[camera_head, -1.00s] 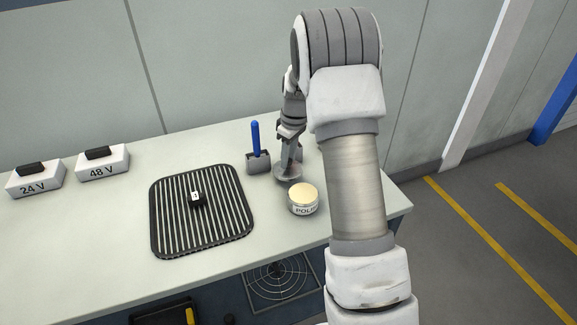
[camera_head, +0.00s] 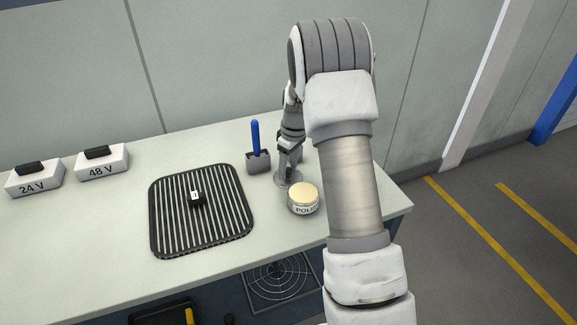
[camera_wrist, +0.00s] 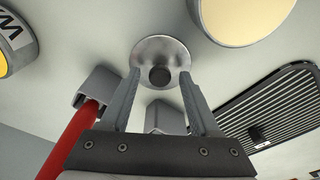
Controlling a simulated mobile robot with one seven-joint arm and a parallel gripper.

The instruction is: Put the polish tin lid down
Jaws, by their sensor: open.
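The polish tin lid (camera_wrist: 152,51) is a round silver disc with a dark knob in its middle. It lies on the worktop just behind the open polish tin, and in the head view the lid (camera_head: 281,184) is partly hidden by my gripper. My gripper (camera_wrist: 160,76) is open, with one finger on either side of the knob and a gap showing between.
A grey holder with a blue handle (camera_head: 255,138) stands close left of my gripper. A black ribbed mat (camera_head: 158,222) with a small black part on it lies further left. Two voltage blocks (camera_head: 35,181) stand at far left. A red handle (camera_wrist: 82,130) is close in the wrist view.

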